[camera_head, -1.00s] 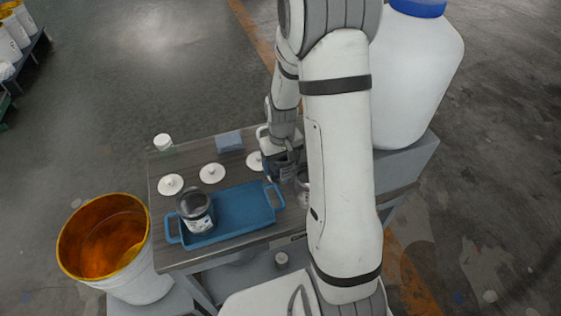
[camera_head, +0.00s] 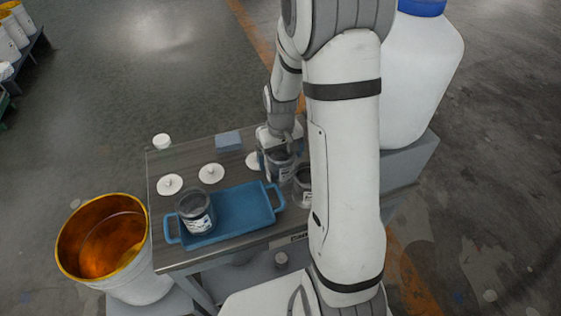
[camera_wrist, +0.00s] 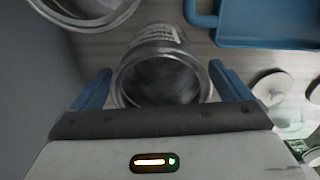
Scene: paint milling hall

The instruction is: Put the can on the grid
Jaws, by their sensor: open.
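A grey metal can (camera_head: 281,170) with a pale label stands at the right of the table, behind the blue tray's right end. My gripper (camera_wrist: 160,84) is open, with its blue fingers on either side of this can (camera_wrist: 160,52); whether they touch it I cannot tell. A second can (camera_head: 303,192) stands just right of it, partly behind my arm; it also shows at the upper left of the wrist view (camera_wrist: 92,12). A third can (camera_head: 197,214) stands in the left end of the tray. I cannot make out a grid in either view.
The blue tray (camera_head: 245,208) is bare to the right of its can. White discs (camera_head: 211,173), a white cup (camera_head: 161,141) and a grey-blue block (camera_head: 229,141) lie behind it. An orange-lined bucket (camera_head: 145,240) stands left of the table, a white drum (camera_head: 420,75) at right.

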